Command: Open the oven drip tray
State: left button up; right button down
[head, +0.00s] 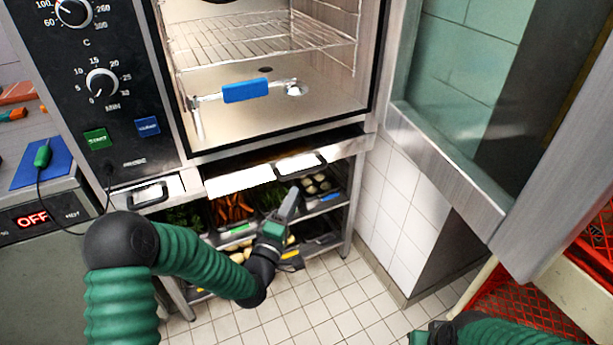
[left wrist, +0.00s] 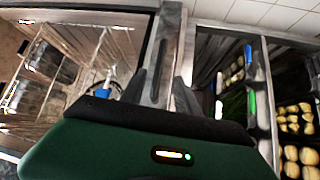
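The oven (head: 187,150) stands with its door (head: 450,150) swung open to the right. Beneath the oven chamber runs a low bright metal front, which I take for the drip tray (head: 240,180). A dark-rimmed plate, seemingly its handle (head: 299,163), is on its right part. I cannot tell how far the tray is out. My left gripper (head: 290,204) is just below and in front of this plate, apart from it as far as I see. In the left wrist view its fingers (left wrist: 164,90) are spread with nothing held. My right gripper (head: 432,335) is mostly cut off at the bottom edge.
A shelf with vegetable containers (head: 232,210) stands under the oven. Red crates (head: 510,300) are at the lower right. The tiled floor (head: 320,310) in front is clear.

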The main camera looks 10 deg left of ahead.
aim_at(307, 173)
pick_arm(q)
jog(key=b+x, duration=0.2)
jog(key=x, duration=0.9)
jog(key=shift+w+f, duration=0.1)
jog(key=shift+w, duration=0.2)
jog(key=shift+c, duration=0.4)
jog(key=c, duration=0.7)
grip_shut()
jog(key=shift+s+f, duration=0.1)
jog(key=shift+f, duration=0.05)
